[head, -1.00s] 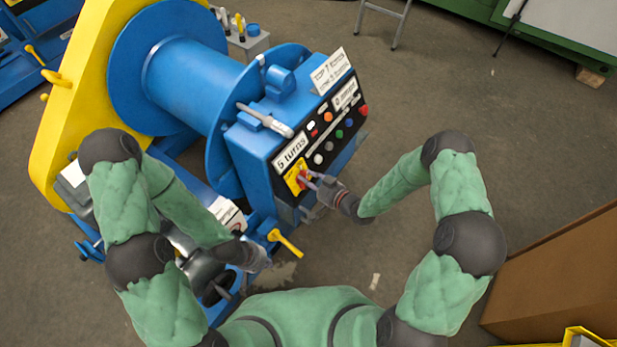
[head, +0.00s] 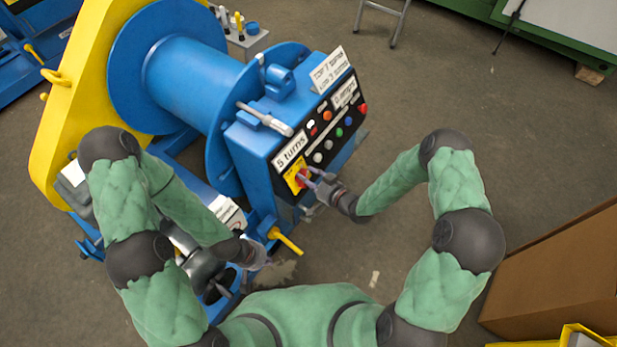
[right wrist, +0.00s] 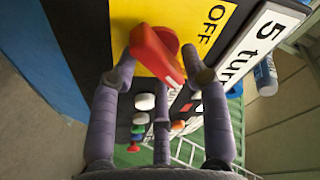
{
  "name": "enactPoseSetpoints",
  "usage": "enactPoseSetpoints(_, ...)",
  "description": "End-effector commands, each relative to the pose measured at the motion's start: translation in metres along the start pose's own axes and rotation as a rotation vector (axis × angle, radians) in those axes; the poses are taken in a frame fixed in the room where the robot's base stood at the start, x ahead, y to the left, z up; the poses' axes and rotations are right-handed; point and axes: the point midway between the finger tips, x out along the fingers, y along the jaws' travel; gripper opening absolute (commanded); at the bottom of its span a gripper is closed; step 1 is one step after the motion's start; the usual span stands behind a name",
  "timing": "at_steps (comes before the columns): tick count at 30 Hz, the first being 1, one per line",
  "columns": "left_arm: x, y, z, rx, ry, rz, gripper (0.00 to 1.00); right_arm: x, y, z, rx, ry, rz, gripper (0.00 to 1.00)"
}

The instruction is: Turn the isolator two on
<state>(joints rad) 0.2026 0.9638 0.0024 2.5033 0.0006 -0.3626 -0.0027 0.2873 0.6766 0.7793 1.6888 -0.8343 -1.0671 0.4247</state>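The isolator is a red rotary handle (head: 302,178) on a yellow plate (head: 294,172), low on the blue machine's black control panel. In the right wrist view the red handle (right wrist: 152,52) lies slanted, and the yellow plate (right wrist: 208,20) reads OFF. My right gripper (head: 314,180) is at the handle.
The panel (head: 330,135) carries several coloured buttons and a "5 turns" label (head: 290,150). A yellow lever (head: 286,242) sticks out below. A blue drum (head: 185,80) stands behind left. A brown box (head: 560,270) is at right; the floor between is clear.

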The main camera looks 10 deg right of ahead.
Motion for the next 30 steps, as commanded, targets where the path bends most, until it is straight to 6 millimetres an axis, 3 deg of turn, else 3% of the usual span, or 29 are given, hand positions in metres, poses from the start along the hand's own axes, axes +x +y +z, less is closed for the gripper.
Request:
enactPoseSetpoints(13,0.000,0.000,0.000,0.000,0.000,0.000,0.00,-0.009,0.000,0.000,-0.001,0.000,0.000,0.52)
enactPoseSetpoints(30,0.000,0.000,0.000,0.000,0.000,0.000,0.00,-0.107,0.001,-0.001,0.000,0.001,0.002,0.52)
